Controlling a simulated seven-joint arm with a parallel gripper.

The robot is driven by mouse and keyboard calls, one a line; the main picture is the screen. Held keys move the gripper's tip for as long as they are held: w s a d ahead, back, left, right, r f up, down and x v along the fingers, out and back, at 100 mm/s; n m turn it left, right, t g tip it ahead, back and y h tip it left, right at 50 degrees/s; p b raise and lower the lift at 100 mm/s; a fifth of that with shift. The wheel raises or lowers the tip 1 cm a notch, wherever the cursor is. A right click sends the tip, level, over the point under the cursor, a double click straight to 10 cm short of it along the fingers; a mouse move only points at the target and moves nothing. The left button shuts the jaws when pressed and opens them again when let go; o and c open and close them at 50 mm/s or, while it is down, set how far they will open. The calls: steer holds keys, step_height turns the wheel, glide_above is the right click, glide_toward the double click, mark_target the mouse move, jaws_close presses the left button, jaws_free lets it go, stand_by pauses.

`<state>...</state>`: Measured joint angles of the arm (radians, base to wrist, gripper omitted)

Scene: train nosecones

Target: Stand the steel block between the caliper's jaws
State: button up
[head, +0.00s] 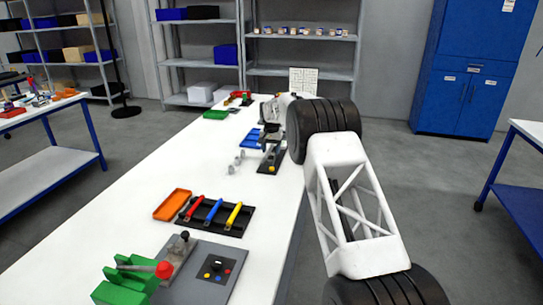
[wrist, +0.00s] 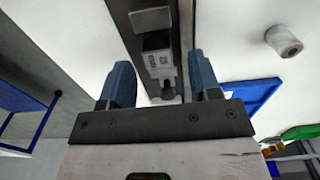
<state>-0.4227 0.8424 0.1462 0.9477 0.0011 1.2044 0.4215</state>
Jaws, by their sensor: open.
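My gripper (wrist: 160,64) is open, its two blue fingers apart on either side of a dark rail-like fixture. In the head view, a black base with a yellow dot (head: 268,167) lies under my gripper and is probably the caliper's stand. My arm hides part of it.
A blue tray (wrist: 245,97) and a pale cylinder (wrist: 283,40) lie right of my fingers. In the head view, nearer on the white bench (head: 135,210), are an orange tray (head: 172,204), a black rack (head: 215,222) of coloured-handled tools and a green fixture (head: 122,288).

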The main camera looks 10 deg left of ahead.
mark_target(272, 154)
step_height(272, 154, up, 8)
steer(key=shift+r, duration=0.25)
steer(key=shift+d, duration=0.1)
stand_by(0.8)
